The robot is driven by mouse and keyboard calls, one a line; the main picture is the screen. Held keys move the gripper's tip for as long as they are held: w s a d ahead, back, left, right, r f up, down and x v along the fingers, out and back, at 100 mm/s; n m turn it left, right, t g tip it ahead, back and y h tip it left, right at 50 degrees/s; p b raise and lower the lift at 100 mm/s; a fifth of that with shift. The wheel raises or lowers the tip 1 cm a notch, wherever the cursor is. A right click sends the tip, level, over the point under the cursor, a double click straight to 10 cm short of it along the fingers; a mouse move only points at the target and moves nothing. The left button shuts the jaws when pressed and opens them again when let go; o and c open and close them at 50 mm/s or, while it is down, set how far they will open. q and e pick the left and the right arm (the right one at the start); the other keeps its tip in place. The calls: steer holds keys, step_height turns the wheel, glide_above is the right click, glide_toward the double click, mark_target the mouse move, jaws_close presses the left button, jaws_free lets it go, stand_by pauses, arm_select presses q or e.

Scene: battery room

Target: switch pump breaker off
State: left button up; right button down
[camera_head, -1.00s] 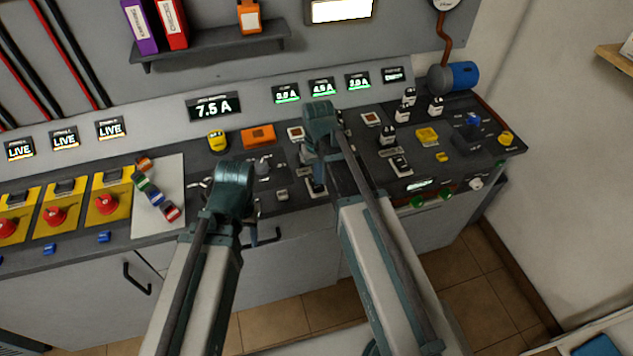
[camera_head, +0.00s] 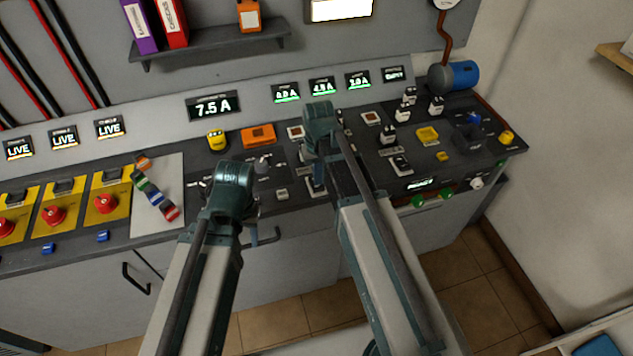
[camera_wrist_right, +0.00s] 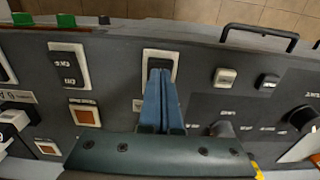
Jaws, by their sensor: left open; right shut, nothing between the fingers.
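My right gripper (camera_wrist_right: 160,80) is shut and empty. In the right wrist view its blue fingers point at a dark rocker switch in a white frame (camera_wrist_right: 148,56) and cover part of it; I cannot tell whether they touch it. This switch also shows beneath the right wrist in the head view (camera_head: 317,187), mostly hidden. A second rocker switch (camera_wrist_right: 68,66) is to its left in the right wrist view. I cannot read a pump label on either. My left gripper (camera_head: 226,212) is open and low over the console, its fingers largely hidden by its wrist.
Red knobs on yellow plates (camera_head: 104,204) are at the left. A black handle (camera_wrist_right: 258,36) sticks out beyond the console edge.

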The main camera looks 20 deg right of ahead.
steer(key=shift+f+b, duration=0.65)
steer(key=shift+f, duration=0.05)
steer(key=shift+r, duration=0.1)
step_height(320, 180, up, 7)
steer(key=p, duration=0.7)
stand_by(0.3)
steer(key=s+a+n+h, duration=0.1)
steer(key=s+a+n, duration=0.2)
steer(key=s+a, duration=0.7)
steer(key=s, duration=0.4)
steer(key=shift+s+a, duration=0.15)
steer(key=shift+a, duration=0.1)
steer(key=shift+d, duration=0.1)
